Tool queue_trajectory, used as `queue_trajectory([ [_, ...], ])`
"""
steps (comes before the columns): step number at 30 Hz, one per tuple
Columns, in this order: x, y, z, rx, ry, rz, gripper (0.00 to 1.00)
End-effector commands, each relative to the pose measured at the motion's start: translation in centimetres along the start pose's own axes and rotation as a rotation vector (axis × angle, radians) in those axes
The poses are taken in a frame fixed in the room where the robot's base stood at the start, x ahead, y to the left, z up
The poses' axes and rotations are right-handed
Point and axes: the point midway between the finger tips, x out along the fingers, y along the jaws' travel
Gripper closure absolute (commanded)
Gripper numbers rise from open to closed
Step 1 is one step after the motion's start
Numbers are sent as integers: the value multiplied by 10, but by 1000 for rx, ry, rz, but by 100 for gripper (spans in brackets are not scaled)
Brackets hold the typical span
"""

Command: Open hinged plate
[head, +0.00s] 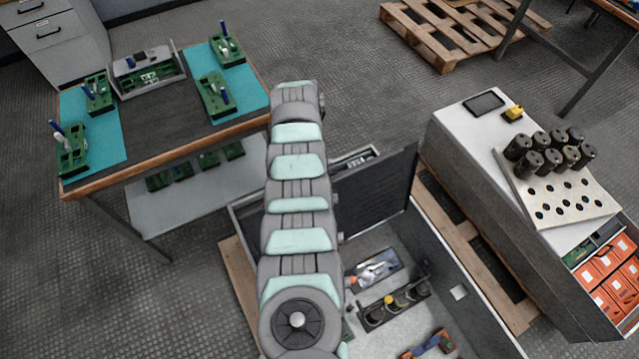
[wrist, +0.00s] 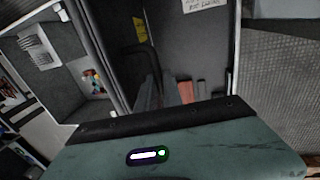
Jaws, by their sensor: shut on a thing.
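A dark, flat hinged plate (head: 375,190) stands upright at the far side of the open cabinet (head: 470,275) in the head view. My arm covers its left part. In the head view my gripper is hidden behind my arm. In the wrist view the teal gripper body fills the bottom, and the fingers (wrist: 187,94) show just beyond its dark rim, small and dim. They are shut at a dark panel edge, which looks like the plate; the exact contact is hard to see.
The cabinet holds a tray of tools (head: 375,270) and a row of terminals (head: 393,303). A white unit (head: 470,140) with black capacitors (head: 550,150) stands at right. A workbench (head: 160,130) with green boards stands at left. A wooden pallet (head: 460,30) lies behind.

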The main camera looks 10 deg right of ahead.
Motion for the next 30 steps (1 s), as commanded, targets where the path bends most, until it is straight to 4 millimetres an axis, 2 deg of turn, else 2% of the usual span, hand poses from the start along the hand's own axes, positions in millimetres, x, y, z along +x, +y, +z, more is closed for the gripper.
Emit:
queue_trajectory([
  [1, 5, -2, 4, -4, -4, 3, 100],
  [10, 4, -11, 10, -3, -3, -2, 100],
  [27, 2, -16, 12, -6, 0, -13, 100],
  [28, 2, -16, 12, -6, 0, -14, 87],
  [30, 2, -16, 12, -6, 0, -13, 81],
])
